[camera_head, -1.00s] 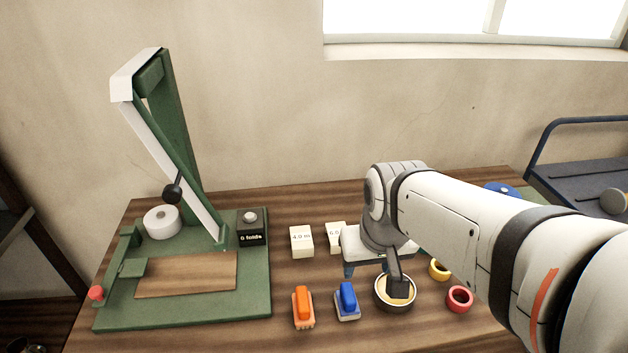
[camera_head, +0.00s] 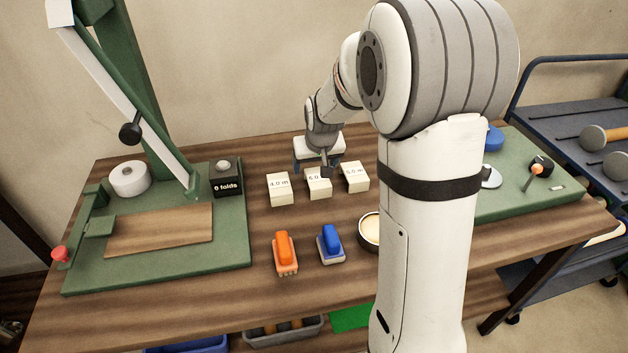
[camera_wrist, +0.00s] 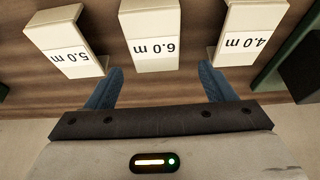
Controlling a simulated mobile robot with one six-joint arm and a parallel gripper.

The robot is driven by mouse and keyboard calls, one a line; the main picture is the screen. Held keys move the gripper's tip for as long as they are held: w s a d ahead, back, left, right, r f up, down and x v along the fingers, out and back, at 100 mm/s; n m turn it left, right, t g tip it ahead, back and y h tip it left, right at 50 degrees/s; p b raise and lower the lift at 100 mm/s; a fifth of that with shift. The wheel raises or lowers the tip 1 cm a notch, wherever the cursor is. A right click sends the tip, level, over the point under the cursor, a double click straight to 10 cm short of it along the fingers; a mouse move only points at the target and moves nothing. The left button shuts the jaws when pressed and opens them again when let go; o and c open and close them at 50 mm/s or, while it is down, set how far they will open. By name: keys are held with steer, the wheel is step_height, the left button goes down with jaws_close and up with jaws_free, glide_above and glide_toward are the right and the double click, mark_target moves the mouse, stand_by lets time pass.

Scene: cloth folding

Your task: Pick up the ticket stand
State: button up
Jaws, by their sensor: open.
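Three small cream stands with printed labels stand in a row on the wooden table: "4.0 m" (camera_head: 279,188), "6.0 m" (camera_head: 317,188) and "5.0 m" (camera_head: 355,177). I cannot tell which one the task calls the ticket stand. My gripper (camera_head: 318,164) is open and empty behind the middle stand. In the wrist view, its two blue fingertips (camera_wrist: 160,75) lie one to each side of the near end of the "6.0 m" stand (camera_wrist: 153,22). The "5.0 m" stand (camera_wrist: 66,42) and "4.0 m" stand (camera_wrist: 248,35) are outside the fingers.
A green press-like fixture (camera_head: 180,268) fills the table's left. Orange (camera_head: 285,254) and blue (camera_head: 330,244) stamp-like blocks and a round tin (camera_head: 369,232) are in front. A green board (camera_head: 520,200) is at right. My arm hides part of the table.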

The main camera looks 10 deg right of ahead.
mark_target(316, 172)
steer(key=x, duration=0.5)
steer(key=shift+d, duration=0.2)
steer(key=shift+c, duration=0.4)
steer(key=c, duration=1)
steer(key=shift+o, duration=0.2)
